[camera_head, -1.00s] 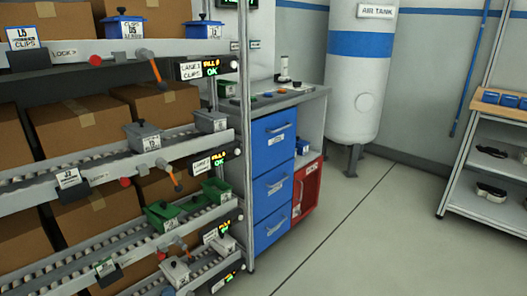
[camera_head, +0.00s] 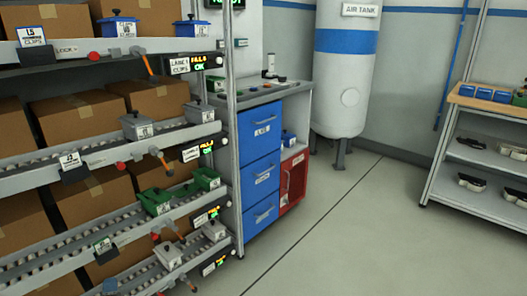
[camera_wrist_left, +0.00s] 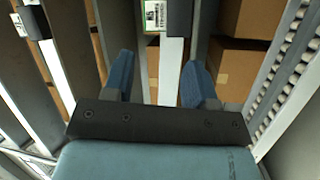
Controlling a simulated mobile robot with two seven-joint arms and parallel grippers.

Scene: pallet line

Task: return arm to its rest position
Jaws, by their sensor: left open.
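My left gripper (camera_wrist_left: 158,80) shows in the left wrist view, its two blue fingers apart with nothing between them. It points at the rack, where a pale upright strip with a label and cardboard boxes (camera_wrist_left: 243,70) show beyond the fingers. A roller lane (camera_wrist_left: 285,75) runs along the right of that view. I cannot make out either of my arms in the head view. My right gripper is not in view.
The flow rack fills the left of the head view, with grey bins (camera_head: 137,127) and green bins (camera_head: 155,200). A blue drawer cabinet (camera_head: 259,165), an air tank (camera_head: 345,85) and a shelf unit (camera_head: 475,208) stand further right. The floor (camera_head: 350,240) between is clear.

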